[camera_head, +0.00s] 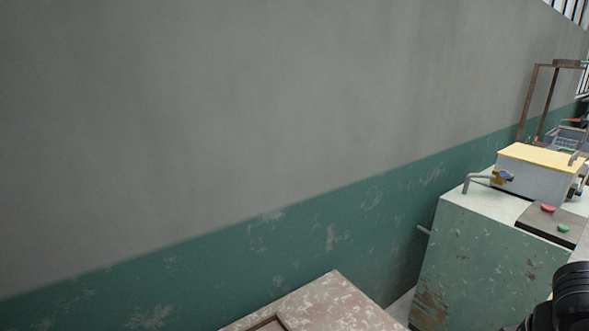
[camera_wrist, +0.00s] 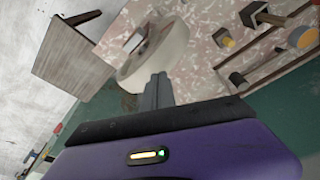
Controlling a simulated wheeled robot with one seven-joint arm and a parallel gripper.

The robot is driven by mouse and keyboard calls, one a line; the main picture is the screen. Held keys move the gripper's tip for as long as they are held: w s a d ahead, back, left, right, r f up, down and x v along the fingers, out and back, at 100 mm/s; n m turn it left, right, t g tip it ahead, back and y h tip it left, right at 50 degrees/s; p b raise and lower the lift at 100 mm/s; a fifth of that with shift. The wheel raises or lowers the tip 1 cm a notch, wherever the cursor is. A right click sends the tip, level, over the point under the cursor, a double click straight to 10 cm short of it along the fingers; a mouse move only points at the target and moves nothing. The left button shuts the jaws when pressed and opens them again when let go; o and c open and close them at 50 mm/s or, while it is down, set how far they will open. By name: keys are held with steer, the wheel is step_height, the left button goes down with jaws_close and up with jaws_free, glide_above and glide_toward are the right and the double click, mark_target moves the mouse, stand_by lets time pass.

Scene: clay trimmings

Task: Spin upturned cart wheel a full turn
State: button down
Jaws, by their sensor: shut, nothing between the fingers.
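In the wrist view, a cream round wheel (camera_wrist: 168,60) shows at upper centre, tilted in the picture, with grey and brown parts around its middle. A weathered wooden panel or box (camera_wrist: 70,55) lies to its left; I cannot tell whether it is the cart's body. My gripper (camera_wrist: 158,82) is shut and empty, its grey fingers together and pointing at the wheel's near rim. The fingers overlap the rim in the picture; I cannot tell whether they touch it. The head view shows neither the wheel nor the fingertips.
In the wrist view a mottled pink surface (camera_wrist: 205,65) holds several tools. In the head view a green cabinet (camera_head: 490,255) stands at right, with a yellow-topped box (camera_head: 535,175) and red and green buttons on it. A worn bench top (camera_head: 330,305) is at bottom, before a grey-green wall.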

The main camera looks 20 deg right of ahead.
steer(key=shift+f+b, duration=0.8)
steer(key=shift+f, duration=0.25)
steer(key=d, duration=0.1)
steer(key=w+d, duration=0.1)
steer(key=d, duration=0.3)
steer(key=shift+w, duration=0.35)
steer(key=shift+w+d, duration=0.1)
steer(key=shift+d, duration=0.05)
steer(key=shift+w+d+r+p, duration=0.1)
steer(key=shift+d+r+p, duration=0.15)
steer(key=shift+r+p, duration=0.3)
steer(key=shift+w+d+r+p, duration=0.1)
steer(key=shift+d+r+p, duration=0.1)
steer(key=shift+r+p, duration=0.3)
